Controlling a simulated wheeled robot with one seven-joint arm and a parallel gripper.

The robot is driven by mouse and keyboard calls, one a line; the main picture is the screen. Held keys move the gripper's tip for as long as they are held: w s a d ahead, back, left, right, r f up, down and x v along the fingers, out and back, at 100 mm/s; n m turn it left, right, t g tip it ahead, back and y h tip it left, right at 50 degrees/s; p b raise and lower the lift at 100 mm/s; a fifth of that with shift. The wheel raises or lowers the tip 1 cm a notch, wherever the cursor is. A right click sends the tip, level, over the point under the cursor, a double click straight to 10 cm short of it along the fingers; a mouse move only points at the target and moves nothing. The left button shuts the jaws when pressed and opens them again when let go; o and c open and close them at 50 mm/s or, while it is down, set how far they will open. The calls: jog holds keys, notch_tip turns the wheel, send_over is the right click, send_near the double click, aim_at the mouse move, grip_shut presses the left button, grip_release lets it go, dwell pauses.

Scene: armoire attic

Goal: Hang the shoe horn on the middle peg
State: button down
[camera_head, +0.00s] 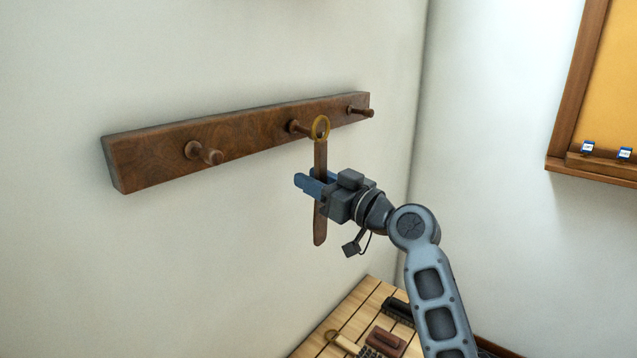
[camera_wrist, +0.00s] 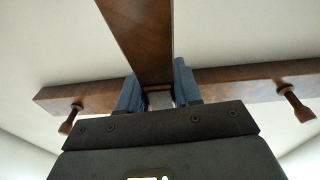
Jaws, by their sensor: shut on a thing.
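The shoe horn (camera_head: 320,226) is a long brown strip with a brass-coloured ring (camera_head: 320,128) at its top, held upright. My gripper (camera_head: 310,186) has its blue fingers shut on the strip below the ring. In the head view the ring overlaps the tip of the middle peg (camera_head: 297,127); I cannot tell whether it is around the peg or just in front. In the wrist view the shoe horn (camera_wrist: 140,35) rises between the two fingers (camera_wrist: 158,92) and hides the middle peg.
The dark wooden rail (camera_head: 150,160) is fixed to the pale wall, with a bare left peg (camera_head: 205,153) and right peg (camera_head: 361,111). A slatted wooden surface (camera_head: 362,298) below holds brushes (camera_head: 386,341). A framed board (camera_head: 575,100) hangs on the right wall.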

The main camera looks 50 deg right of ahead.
jog(key=shift+w+a+f+b, duration=0.1)
jog(key=shift+w+b, duration=0.1)
jog(key=shift+w, duration=0.55)
jog(key=shift+w+f+b, duration=0.1)
jog(key=shift+w+b, duration=0.05)
jog(key=shift+w, duration=0.65)
jog(key=shift+w+a+f+b, duration=0.1)
jog(key=shift+w+b, duration=0.1)
jog(key=shift+w, duration=0.55)
jog(key=shift+d+f, duration=0.1)
jog(key=shift+b, duration=0.3)
jog(key=c, duration=0.7)
grip_release()
jog(key=shift+s, duration=0.1)
jog(key=s+b, duration=0.1)
jog(key=s, duration=0.6)
jog(key=shift+s+f, duration=0.3)
jog(key=shift+f, duration=0.05)
